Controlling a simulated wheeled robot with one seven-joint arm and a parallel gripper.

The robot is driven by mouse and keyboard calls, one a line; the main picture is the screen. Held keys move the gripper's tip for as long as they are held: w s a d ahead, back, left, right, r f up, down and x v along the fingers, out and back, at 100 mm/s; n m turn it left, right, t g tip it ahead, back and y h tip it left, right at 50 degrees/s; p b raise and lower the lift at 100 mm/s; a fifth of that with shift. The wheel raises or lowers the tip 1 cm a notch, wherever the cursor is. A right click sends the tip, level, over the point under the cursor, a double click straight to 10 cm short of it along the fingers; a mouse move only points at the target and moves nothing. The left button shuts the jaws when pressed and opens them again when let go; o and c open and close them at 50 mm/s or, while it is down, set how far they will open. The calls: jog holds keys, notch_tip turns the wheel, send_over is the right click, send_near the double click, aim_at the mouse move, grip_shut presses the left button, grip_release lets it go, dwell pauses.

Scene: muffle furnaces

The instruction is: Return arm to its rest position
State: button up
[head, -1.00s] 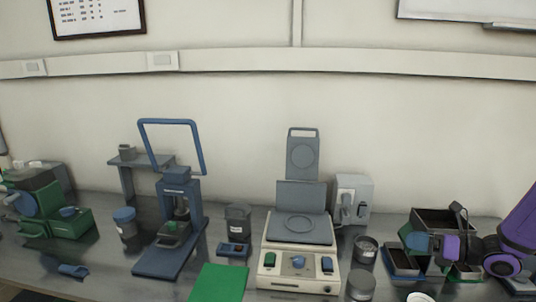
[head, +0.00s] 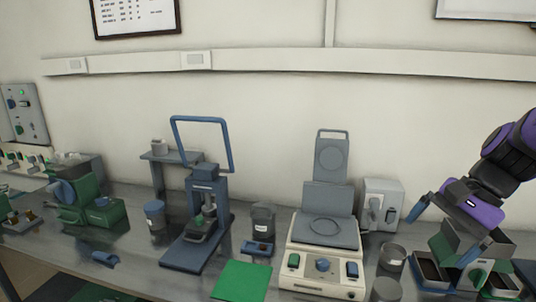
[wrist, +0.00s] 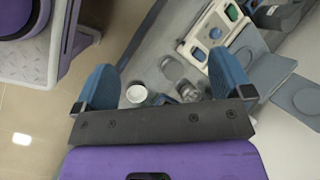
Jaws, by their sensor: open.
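My purple arm comes in at the right of the head view. My gripper (head: 443,232) is open, its two blue fingers spread apart above the right part of the bench. In the wrist view my gripper (wrist: 160,60) shows both blue fingers wide apart with nothing held between them. A white round cup (wrist: 136,93) shows beyond the fingers, apart from them. In the head view the gripper is just above and in front of the grey trays (head: 428,272) at the right.
The cream balance-like device (head: 322,270) stands left of the gripper, with a grey box (head: 380,205) behind it. A blue press (head: 205,220), a green mat (head: 240,281), a green machine (head: 98,212) and small jars (head: 391,257) stand on the grey bench.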

jog(key=s+r+n+t+h, duration=0.5)
jog(key=s+r+n, duration=0.4)
jog(key=r+n, duration=0.1)
jog(key=shift+d+n+h, duration=0.15)
jog(key=shift+n+h, duration=0.15)
